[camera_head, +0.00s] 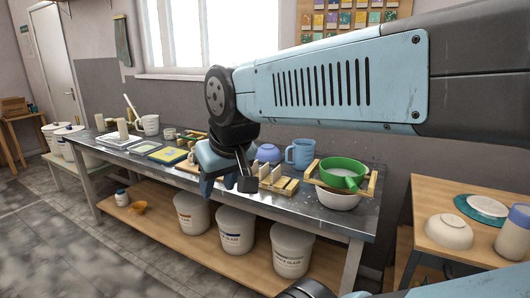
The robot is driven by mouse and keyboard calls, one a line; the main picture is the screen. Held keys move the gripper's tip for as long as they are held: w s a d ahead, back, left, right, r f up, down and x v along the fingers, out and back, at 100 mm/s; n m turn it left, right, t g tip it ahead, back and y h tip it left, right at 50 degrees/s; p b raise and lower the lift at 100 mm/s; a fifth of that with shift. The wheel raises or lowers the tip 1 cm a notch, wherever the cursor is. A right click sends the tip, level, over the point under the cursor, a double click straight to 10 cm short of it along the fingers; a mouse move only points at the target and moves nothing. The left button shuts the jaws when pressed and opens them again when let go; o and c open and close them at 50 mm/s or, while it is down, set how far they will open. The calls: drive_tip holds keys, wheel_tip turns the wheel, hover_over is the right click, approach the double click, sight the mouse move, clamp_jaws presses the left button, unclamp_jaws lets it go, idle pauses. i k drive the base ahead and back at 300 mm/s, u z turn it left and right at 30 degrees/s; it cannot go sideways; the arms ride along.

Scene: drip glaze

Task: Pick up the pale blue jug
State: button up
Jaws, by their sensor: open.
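The pale blue jug (300,155) stands upright on the metal workbench (335,219), toward its right end. Its handle shows on its left side. My arm reaches across from the right, above the jug. My gripper (226,184) hangs pointing down over the bench, to the left of the jug and apart from it. It is open, and I see nothing held in it. The gripper hides part of the bench behind it.
A blue-violet bowl (269,153) sits just left of the jug. A green sieve (343,169) rests over a white bowl (337,200) on its right. A wooden rack (279,182) stands in front. Several white buckets (291,251) are under the bench.

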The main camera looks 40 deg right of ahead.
sight(303, 149)
drive_tip(key=u, duration=0.05)
drive_tip(key=i, duration=1.4)
drive_tip(key=z, duration=1)
